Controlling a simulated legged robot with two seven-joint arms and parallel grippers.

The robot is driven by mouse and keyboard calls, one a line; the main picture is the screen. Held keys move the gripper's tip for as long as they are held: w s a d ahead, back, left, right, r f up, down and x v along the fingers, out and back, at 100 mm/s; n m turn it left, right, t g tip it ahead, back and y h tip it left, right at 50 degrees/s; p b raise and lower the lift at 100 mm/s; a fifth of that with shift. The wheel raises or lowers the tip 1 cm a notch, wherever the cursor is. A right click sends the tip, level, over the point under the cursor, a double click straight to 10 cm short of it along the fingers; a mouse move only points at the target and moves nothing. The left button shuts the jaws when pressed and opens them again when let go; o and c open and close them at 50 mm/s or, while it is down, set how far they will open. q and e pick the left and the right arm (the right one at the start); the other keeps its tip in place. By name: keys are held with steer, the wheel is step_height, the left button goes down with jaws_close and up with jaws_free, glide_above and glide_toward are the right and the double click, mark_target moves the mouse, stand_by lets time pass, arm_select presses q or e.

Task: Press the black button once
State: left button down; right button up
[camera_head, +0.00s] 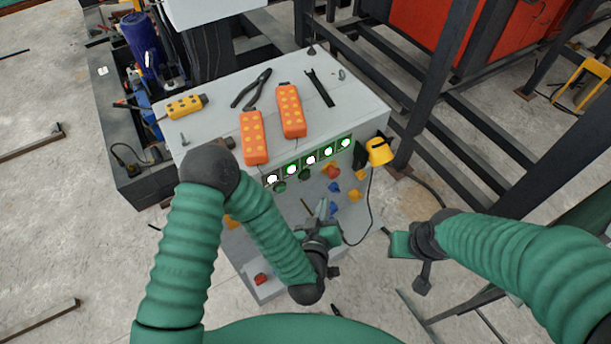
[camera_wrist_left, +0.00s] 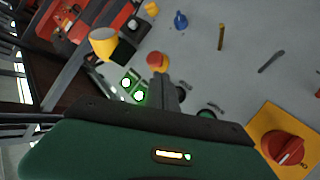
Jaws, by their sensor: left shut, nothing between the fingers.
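The grey control box (camera_head: 345,95) stands in front of me, with buttons, knobs and lit green indicators (camera_head: 311,160) on its front panel. I cannot pick out the black button with certainty; the arm and gripper cover part of the panel. My left gripper (camera_head: 322,210) is shut and empty, close in front of the panel. In the left wrist view its fingers (camera_wrist_left: 162,92) point toward a red button on a yellow base (camera_wrist_left: 157,61); contact cannot be told. My right gripper (camera_head: 400,244) is right of the box, away from the panel; its opening is unclear.
Two orange remotes (camera_head: 254,138) (camera_head: 291,111), a yellow remote (camera_head: 186,106) and pliers (camera_head: 251,89) lie on the box top. A yellow lamp (camera_head: 380,150) hangs at its right edge. A red rotary switch (camera_wrist_left: 283,149) sits on a yellow plate. Dark steel beams (camera_head: 437,80) stand right.

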mark_target(307, 177)
arm_select(q)
steer(key=w+a, duration=0.3)
steer(key=w, duration=0.2)
steer(key=shift+a, duration=0.3)
arm_select(e)
steer(key=shift+d, duration=0.1)
arm_select(q)
steer(key=shift+s+d, duration=0.1)
steer(key=shift+d, duration=0.2)
arm_select(e)
steer(key=shift+s+d, duration=0.1)
steer(key=shift+d, duration=0.2)
arm_select(q)
steer(key=shift+a, duration=0.2)
arm_select(e)
steer(key=shift+a+r, duration=0.1)
steer(key=shift+a, duration=0.1)
arm_select(q)
steer(key=shift+d, duration=0.1)
arm_select(e)
steer(key=shift+d, duration=0.1)
arm_select(q)
steer(key=shift+r, duration=0.1)
stand_by(0.4)
steer(key=shift+w+a, duration=0.3)
steer(key=shift+w, duration=0.05)
